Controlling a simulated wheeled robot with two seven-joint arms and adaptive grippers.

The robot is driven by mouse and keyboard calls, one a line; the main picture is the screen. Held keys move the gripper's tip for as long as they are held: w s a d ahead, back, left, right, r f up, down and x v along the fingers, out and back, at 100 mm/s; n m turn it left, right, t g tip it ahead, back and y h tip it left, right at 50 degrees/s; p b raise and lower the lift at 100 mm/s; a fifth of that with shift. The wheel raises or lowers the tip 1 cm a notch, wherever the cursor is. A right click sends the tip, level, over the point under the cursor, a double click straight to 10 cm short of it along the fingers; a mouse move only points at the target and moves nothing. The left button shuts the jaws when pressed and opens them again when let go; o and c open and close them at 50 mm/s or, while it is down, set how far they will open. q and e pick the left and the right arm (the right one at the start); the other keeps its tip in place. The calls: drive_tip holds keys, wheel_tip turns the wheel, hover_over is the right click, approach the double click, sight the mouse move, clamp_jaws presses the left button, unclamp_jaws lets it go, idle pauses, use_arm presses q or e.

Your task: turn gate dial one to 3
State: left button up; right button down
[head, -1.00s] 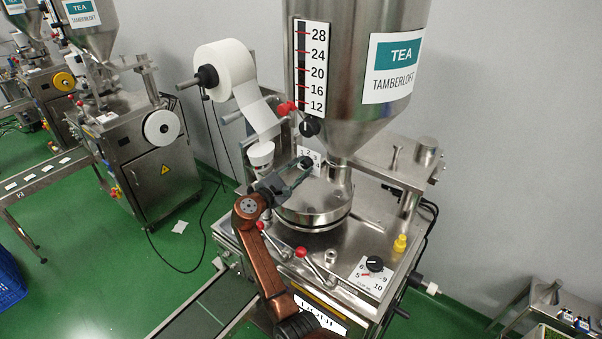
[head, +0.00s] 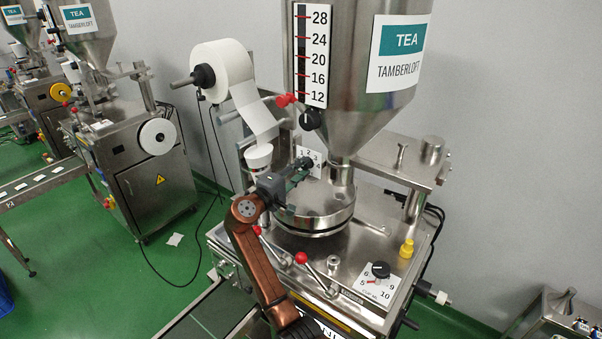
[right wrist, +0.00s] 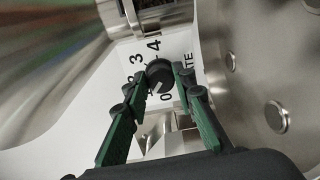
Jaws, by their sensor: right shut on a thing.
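Gate dial one is a black knob (right wrist: 159,76) with a white mark, on a white plate (right wrist: 141,52) with black numbers. In the right wrist view the mark slants toward the low-number side near the 0; its exact reading I cannot tell. My right gripper (right wrist: 160,78) is shut on the knob, one green-black finger on each side. In the head view the plate (head: 316,159) shows behind the right gripper (head: 300,166), below the hopper cone, and the fingers partly hide the dial. My left gripper is not in view.
The steel hopper (head: 352,120) rises just above the right gripper. A round steel housing (head: 318,218) lies right beside it. Red-knobbed levers (head: 301,258) stand in front, a second dial (head: 380,269) at the front right. A paper roll (head: 226,70) hangs at the upper left.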

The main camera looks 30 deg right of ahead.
drive_tip(key=shift+m, duration=0.4)
drive_tip(key=c, duration=1.6)
unclamp_jaws()
drive_tip(key=v, duration=1.2)
